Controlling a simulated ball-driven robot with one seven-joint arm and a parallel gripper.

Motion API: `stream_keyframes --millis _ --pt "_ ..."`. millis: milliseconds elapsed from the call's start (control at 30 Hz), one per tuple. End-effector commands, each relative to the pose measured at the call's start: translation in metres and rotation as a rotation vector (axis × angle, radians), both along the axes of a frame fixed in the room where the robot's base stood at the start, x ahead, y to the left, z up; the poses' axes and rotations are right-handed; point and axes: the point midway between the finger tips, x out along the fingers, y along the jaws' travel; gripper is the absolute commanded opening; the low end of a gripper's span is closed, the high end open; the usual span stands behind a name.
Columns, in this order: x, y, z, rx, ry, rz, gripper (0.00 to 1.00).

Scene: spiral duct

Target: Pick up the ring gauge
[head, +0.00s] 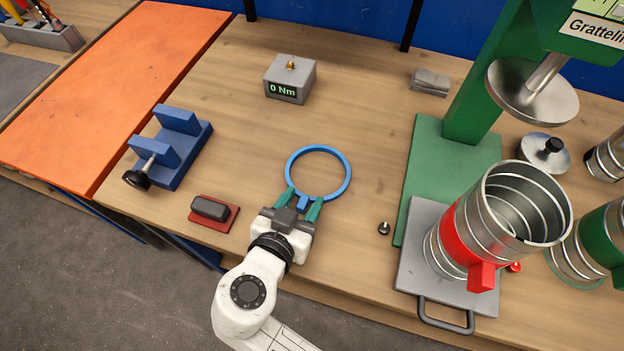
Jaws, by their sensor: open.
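The ring gauge, a blue ring (347,184), lies on the wooden workbench near its middle. A small blue tab (304,203) sticks out from its near side, toward my arm. My gripper (303,202) is open, with its two green fingers pointing at the ring's near side. The tab shows between the fingers, one finger on each side of it. I cannot tell whether the fingers touch the tab or the ring, or how high they are above the bench.
A blue vise (183,157) and a dark block on a red pad (213,211) are on the left. A grey 0 Nm box (290,80) stands behind. On the right are a green press (452,160), a spiral duct with a red band (503,225) and a small black knob (384,228).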

Motion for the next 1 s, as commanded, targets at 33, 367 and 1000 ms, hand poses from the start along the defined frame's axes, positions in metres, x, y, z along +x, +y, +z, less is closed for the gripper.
stream_keyframes --millis 33,367,1000 --pt "0.0009 -0.0004 -0.0004 0.000 0.000 0.000 0.49" --pt "0.0007 -0.0004 -0.0005 0.000 0.000 0.000 0.34" --pt "0.0005 -0.0005 -0.0005 0.000 0.000 -0.001 0.00"
